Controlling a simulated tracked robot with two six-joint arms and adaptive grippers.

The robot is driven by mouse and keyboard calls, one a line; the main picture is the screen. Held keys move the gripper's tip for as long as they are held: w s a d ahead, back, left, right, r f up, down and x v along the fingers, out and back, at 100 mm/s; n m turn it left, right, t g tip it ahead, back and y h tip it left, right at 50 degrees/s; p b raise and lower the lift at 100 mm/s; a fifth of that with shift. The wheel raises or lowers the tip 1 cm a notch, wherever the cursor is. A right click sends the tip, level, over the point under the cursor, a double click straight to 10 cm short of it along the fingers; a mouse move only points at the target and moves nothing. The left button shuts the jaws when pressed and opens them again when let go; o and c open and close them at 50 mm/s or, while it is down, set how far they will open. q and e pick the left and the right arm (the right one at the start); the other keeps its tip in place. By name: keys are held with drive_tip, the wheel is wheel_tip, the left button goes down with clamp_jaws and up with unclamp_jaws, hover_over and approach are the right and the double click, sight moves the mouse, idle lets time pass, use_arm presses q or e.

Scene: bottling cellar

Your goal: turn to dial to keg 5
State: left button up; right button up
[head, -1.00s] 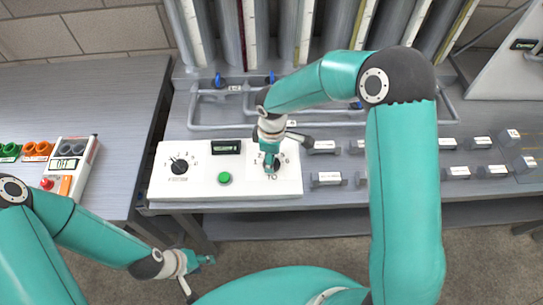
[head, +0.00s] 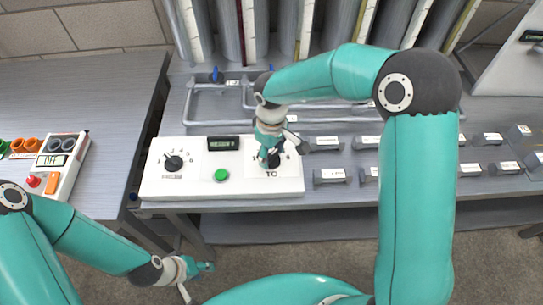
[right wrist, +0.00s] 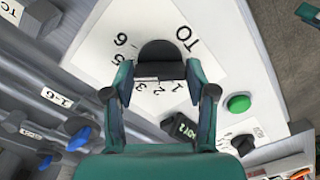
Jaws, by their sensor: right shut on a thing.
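The white control panel (head: 200,190) carries a black TO dial (head: 274,160) at its right side. In the right wrist view the TO dial (right wrist: 160,52) sits on a white face with numbers around it; 1, 2, 3, 5 and 6 are readable. My right gripper (head: 268,158) is over this dial, and in the wrist view its two fingers (right wrist: 160,75) are shut on the knob's sides. I cannot tell which number the dial points at. My left gripper (head: 202,268) hangs low in front of the bench, away from the panel; its finger opening is unclear.
A second black dial (head: 174,163), a green button (head: 221,175) and a dark display (head: 222,143) share the panel. Grey pipes (head: 330,120) run behind it. Labelled grey blocks (head: 331,176) stand to the right. A white box with a red button (head: 60,165) is at left.

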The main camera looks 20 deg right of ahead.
sight(272, 155)
drive_tip(key=shift+m, duration=0.4)
drive_tip(key=o, duration=1.2)
drive_tip(key=shift+c, duration=0.2)
drive_tip(key=shift+r, duration=0.1)
wheel_tip(272, 155, up, 12)
